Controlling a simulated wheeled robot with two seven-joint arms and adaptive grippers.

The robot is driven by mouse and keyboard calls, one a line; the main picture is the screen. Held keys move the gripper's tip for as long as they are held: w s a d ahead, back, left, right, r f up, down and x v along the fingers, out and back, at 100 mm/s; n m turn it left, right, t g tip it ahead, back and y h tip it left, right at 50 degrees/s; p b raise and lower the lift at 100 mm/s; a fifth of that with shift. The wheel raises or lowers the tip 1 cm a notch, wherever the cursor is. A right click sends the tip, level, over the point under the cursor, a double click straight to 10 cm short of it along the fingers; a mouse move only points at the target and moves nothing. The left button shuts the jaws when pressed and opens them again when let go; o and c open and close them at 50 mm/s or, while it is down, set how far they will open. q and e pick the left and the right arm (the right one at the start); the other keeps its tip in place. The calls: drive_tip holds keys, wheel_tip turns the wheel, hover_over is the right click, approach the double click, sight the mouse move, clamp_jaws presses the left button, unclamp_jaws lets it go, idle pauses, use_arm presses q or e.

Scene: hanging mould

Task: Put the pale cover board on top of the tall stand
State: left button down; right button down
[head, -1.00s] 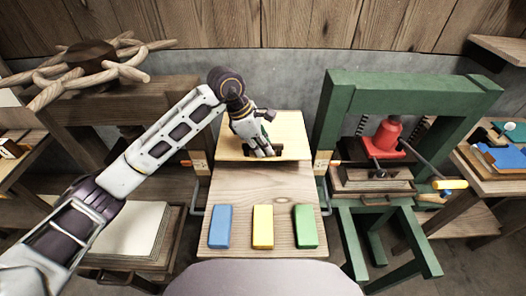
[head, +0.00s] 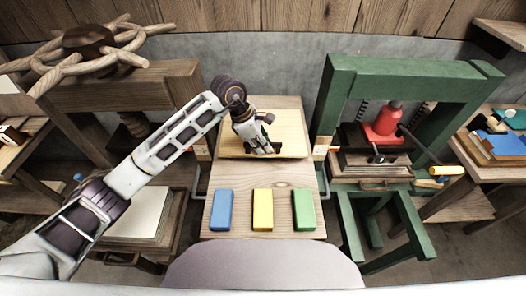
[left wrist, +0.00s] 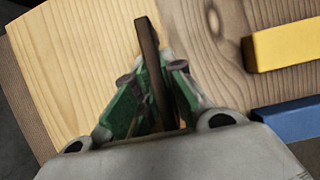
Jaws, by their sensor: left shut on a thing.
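The pale cover board (head: 231,146) is at the far part of the wooden table in front of me. My left gripper (head: 264,148) is over it, shut on its dark bar handle, which also shows between the green fingers in the left wrist view (left wrist: 147,45). The pale board (left wrist: 70,60) fills the left of that view. I cannot tell whether it touches the table or hangs just above it. I cannot make out which thing is the tall stand. My right gripper is not in view.
Blue (head: 221,210), yellow (head: 263,210) and green (head: 304,209) blocks stand in a row on the near table (head: 285,178). A green press frame (head: 410,75) stands right, with a red jack (head: 389,118). A brown press (head: 150,83) with a wooden wheel (head: 88,40) stands left.

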use_arm(q)
drive_tip(key=shift+f, duration=0.15)
drive_tip(key=shift+f+p, duration=0.35)
drive_tip(key=shift+f, duration=1.5)
drive_tip(key=shift+f, duration=0.15)
drive_tip(key=c, duration=1.5)
unclamp_jaws()
